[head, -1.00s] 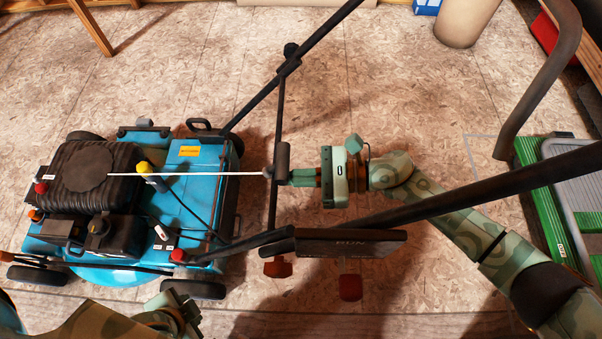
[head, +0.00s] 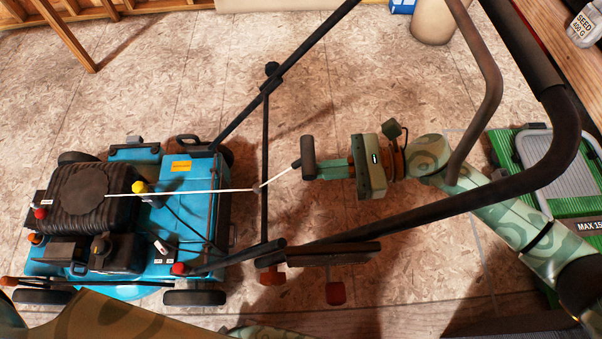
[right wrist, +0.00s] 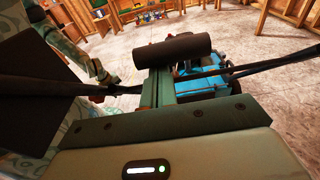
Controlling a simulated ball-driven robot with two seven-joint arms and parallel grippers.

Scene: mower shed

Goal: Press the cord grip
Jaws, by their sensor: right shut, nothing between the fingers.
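The cord grip (head: 308,150) is a dark cylinder at the free end of the white pull cord (head: 210,191). The cord runs from the blue mower's engine (head: 88,192) to the mower's handle crossbar (head: 265,150), bends there and goes up to the grip. My right gripper (head: 322,169) is shut, with its fingertips right at the grip's right side. In the right wrist view the grip (right wrist: 172,50) lies crosswise at the ends of my fingers (right wrist: 160,88). My left arm shows only partly at the bottom edge; its gripper is out of frame.
The mower's black handle tubes (head: 400,218) pass above and below my right gripper and join in a curve at right. A dark box (head: 330,254) hangs under the lower tube. A green and grey step (head: 545,180) stands at right. Floor behind the crossbar is clear.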

